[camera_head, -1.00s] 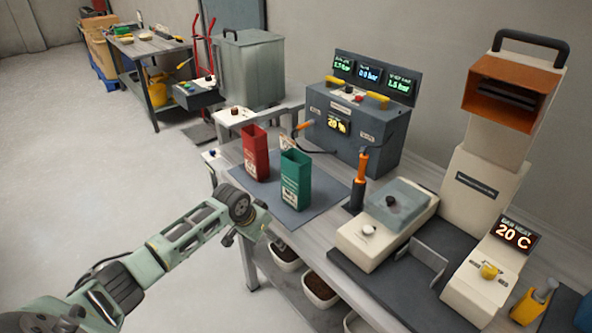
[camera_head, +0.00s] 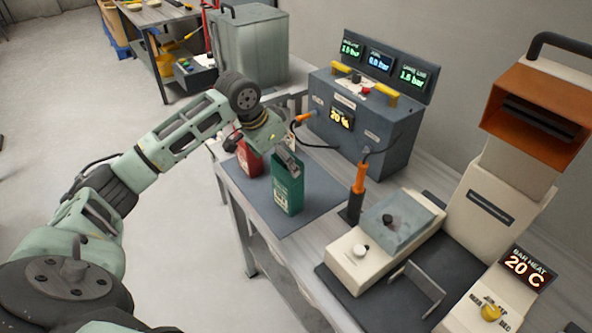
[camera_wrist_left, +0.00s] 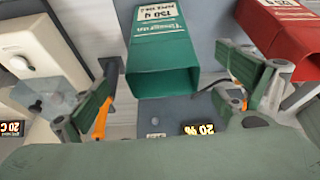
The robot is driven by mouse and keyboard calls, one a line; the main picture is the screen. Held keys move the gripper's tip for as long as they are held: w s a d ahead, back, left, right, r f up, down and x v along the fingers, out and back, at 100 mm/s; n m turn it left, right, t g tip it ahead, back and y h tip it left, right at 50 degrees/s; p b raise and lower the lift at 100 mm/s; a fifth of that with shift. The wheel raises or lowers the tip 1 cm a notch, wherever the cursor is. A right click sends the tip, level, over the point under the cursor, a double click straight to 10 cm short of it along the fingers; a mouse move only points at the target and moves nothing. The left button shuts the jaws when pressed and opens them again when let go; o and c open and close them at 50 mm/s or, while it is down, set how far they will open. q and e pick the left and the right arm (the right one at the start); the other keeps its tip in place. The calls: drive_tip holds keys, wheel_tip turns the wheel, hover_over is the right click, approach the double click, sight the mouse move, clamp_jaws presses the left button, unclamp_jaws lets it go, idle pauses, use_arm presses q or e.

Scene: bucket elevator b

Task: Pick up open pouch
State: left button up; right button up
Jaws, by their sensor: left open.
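A green open pouch (camera_head: 287,190) stands upright on the dark mat (camera_head: 317,203). A red pouch (camera_head: 247,160) stands just left of it, partly hidden by my left arm. My left gripper (camera_head: 288,158) is over the top of the green pouch and hides part of its mouth. In the left wrist view my left gripper (camera_wrist_left: 168,92) is open, with the green pouch (camera_wrist_left: 163,45) between its fingers and its open mouth facing the camera. The red pouch (camera_wrist_left: 285,35) is beyond the right finger there. My right gripper is not in view.
A grey console (camera_head: 366,115) with lit displays stands behind the pouches. An orange-handled tool (camera_head: 357,190) stands right of the mat. A cream sealer (camera_head: 385,245) and a tall cream machine (camera_head: 510,180) fill the right side.

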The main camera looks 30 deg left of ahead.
sight(288, 184)
use_arm(q)
drive_tip(key=p+x, duration=0.2)
drive_tip(key=x, duration=0.5)
drive_tip(key=shift+a, duration=0.2)
drive_tip(key=c, duration=1)
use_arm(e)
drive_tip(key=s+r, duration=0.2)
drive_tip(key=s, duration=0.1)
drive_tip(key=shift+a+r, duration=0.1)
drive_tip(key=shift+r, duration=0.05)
